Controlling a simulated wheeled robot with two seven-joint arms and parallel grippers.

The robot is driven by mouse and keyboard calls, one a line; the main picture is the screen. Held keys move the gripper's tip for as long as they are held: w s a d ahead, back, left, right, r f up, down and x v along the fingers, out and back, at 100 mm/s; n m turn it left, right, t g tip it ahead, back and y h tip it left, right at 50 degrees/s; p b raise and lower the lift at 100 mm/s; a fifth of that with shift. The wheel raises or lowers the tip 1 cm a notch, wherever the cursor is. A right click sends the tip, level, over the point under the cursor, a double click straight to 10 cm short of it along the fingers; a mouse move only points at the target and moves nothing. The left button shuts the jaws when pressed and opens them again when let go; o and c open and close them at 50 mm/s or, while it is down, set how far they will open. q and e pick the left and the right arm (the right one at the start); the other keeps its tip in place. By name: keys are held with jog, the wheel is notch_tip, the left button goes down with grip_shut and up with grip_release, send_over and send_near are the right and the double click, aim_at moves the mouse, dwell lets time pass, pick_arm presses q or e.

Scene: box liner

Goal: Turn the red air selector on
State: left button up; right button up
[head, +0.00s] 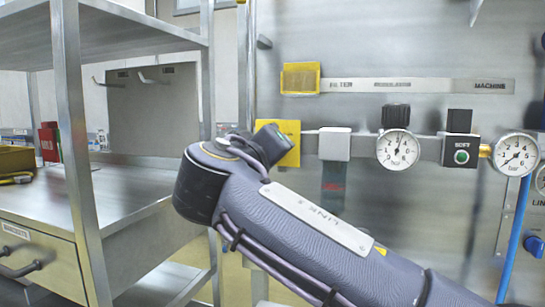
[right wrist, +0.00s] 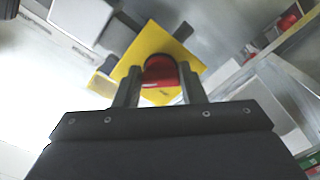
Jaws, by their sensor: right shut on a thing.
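The red air selector (right wrist: 161,70) is a round red knob in front of a square yellow plate (right wrist: 150,50) in the right wrist view. My right gripper (right wrist: 160,80) is shut on it, with one finger on each side. In the head view my right forearm and wrist cover the knob. The yellow plate (head: 291,131) shows just above and beside my wrist there. My left gripper is in neither view.
A metal wall panel carries a filter block (head: 334,144), a regulator gauge (head: 398,150), a soft-start block (head: 460,148) and a second gauge (head: 515,154). A yellow tag (head: 300,78) is above. A metal shelf bench (head: 110,195) stands left. A blue hose (head: 515,235) hangs right.

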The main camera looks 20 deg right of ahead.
jog(key=shift+f, duration=0.1)
dwell(0.3)
jog(key=o, duration=1)
jog(key=v, duration=0.7)
jog(key=shift+s+a, duration=0.25)
jog(key=shift+s, duration=0.1)
